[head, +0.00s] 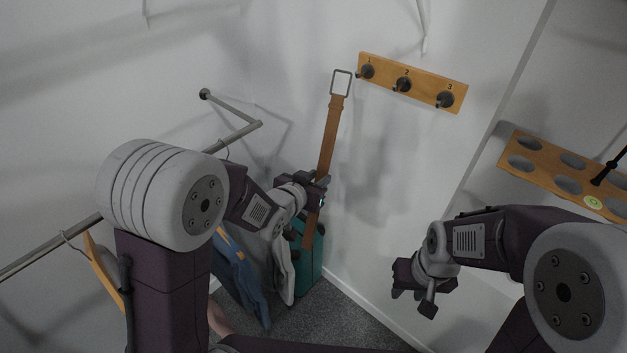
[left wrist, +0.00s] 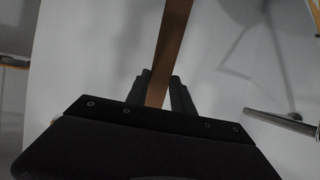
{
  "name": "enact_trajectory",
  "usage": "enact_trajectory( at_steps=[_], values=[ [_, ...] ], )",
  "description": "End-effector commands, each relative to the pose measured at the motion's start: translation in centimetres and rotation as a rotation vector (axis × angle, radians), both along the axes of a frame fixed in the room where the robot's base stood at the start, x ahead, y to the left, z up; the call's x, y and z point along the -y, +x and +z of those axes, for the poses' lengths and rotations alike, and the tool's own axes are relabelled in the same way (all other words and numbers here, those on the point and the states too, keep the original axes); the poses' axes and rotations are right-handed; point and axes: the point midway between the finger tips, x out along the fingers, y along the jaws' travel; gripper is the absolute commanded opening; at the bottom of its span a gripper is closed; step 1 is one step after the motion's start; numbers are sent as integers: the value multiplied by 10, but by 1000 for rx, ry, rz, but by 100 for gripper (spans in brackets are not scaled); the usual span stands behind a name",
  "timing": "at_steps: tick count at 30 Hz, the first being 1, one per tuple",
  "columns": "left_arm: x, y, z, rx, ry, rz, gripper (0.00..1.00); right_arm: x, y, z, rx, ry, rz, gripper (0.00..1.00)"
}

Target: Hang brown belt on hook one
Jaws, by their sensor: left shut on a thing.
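The brown belt (head: 327,146) stands nearly upright in the head view, its square metal buckle (head: 342,83) at the top. My left gripper (head: 320,186) is shut on the belt's strap, well below the buckle. In the left wrist view the strap (left wrist: 170,45) runs up from between the fingers (left wrist: 160,92). A wooden rack on the wall carries hooks numbered 1, 2 and 3. Hook one (head: 367,71) is just right of the buckle; whether they touch cannot be told. My right gripper (head: 413,294) hangs at the lower right, apart from the belt, and looks empty with its fingers apart.
Hooks two (head: 403,84) and three (head: 445,99) are bare. A metal clothes rail (head: 40,254) with hanging garments (head: 240,283) is at the left. A teal case (head: 309,262) stands on the floor behind the belt. A wooden shelf with holes (head: 541,158) is at the right.

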Motion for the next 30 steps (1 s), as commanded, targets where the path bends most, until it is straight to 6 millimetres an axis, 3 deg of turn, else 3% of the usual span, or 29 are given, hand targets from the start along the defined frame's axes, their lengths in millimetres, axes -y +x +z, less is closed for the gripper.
enact_trajectory(
  at_steps=[27, 30],
  values=[
    [41, 54, -6, 0, -1, -2, 0, 0, 0, 11, 0, 0, 0, 36],
    [43, 58, -16, 0, 0, -1, 0, 0, 0, 1, 0, 0, 0, 36]
  ],
)
